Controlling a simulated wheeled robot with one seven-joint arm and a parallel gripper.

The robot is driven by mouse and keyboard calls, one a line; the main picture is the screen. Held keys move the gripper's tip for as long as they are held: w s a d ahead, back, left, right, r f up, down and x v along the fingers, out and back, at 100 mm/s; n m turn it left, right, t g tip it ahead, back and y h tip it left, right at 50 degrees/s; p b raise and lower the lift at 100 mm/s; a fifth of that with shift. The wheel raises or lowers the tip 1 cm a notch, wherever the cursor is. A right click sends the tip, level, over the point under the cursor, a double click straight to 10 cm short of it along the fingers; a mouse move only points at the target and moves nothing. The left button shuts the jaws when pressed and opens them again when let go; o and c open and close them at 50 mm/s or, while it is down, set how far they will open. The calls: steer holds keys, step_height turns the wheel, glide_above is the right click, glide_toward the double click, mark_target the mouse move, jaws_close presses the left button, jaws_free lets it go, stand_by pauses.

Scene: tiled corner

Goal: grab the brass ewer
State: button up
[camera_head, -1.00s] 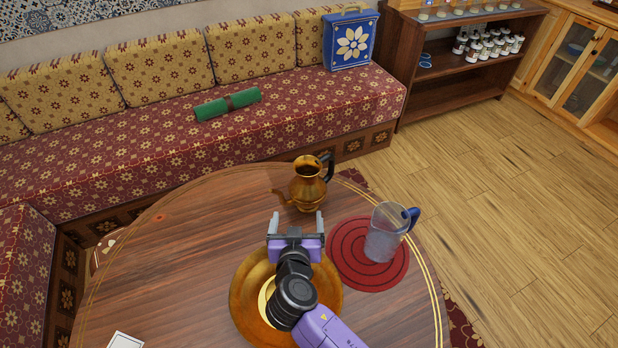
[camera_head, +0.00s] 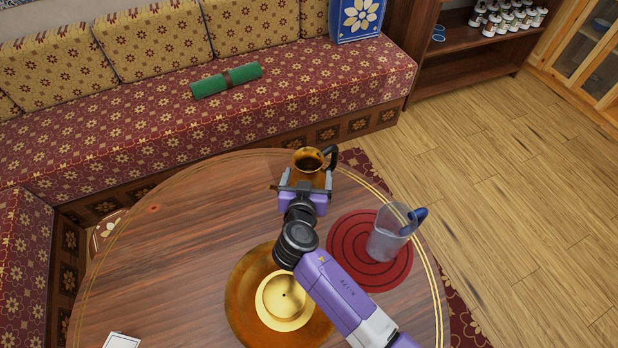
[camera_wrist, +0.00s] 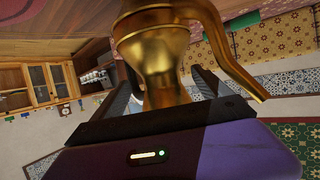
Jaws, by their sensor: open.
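The brass ewer (camera_head: 308,162) stands upright near the far edge of the round wooden table, with its dark handle toward the upper right. My gripper (camera_head: 308,179) is at the near side of the ewer and hides much of its lower body. In the wrist view the ewer (camera_wrist: 160,50) fills the middle, and its spout comes down on the right. The dark fingers of my gripper (camera_wrist: 165,85) are open, one on each side of the ewer's narrow part. I cannot tell whether either finger touches it.
A glass pitcher (camera_head: 387,240) with a blue handle stands on a red round mat (camera_head: 345,265), right of my arm. A brass tray (camera_head: 245,310) lies below my arm. A patterned sofa (camera_head: 150,140) runs behind the table.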

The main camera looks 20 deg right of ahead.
steer(key=shift+x, duration=1.95)
steer(key=shift+r, duration=0.1)
jaws_close()
